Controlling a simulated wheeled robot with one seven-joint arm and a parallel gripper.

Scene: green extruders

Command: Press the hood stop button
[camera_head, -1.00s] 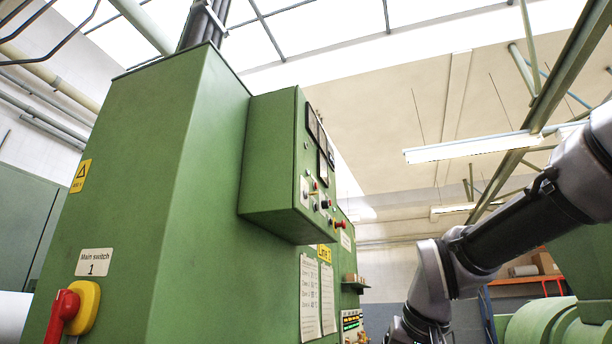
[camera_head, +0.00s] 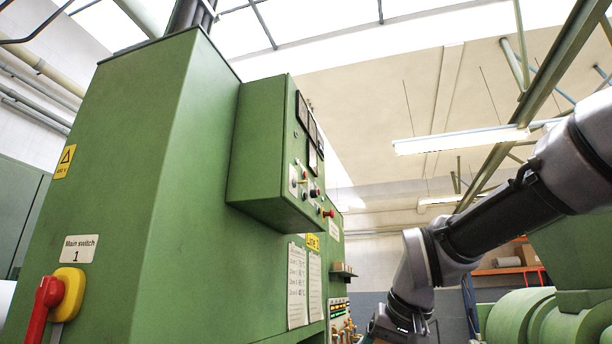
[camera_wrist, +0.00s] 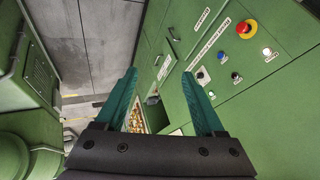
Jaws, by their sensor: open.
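In the head view, my gripper is out of sight. A control box (camera_head: 268,150) there shows buttons edge-on, with a red knob (camera_head: 328,213).
The tall green cabinet (camera_head: 170,190) stands at left with a red-and-yellow main switch (camera_head: 57,303). Paper sheets (camera_head: 297,285) hang below the box. A small shelf (camera_head: 341,273) juts out beyond. Green machinery (camera_wrist: 35,70) stands left in the wrist view, with grey floor (camera_wrist: 80,45) between.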

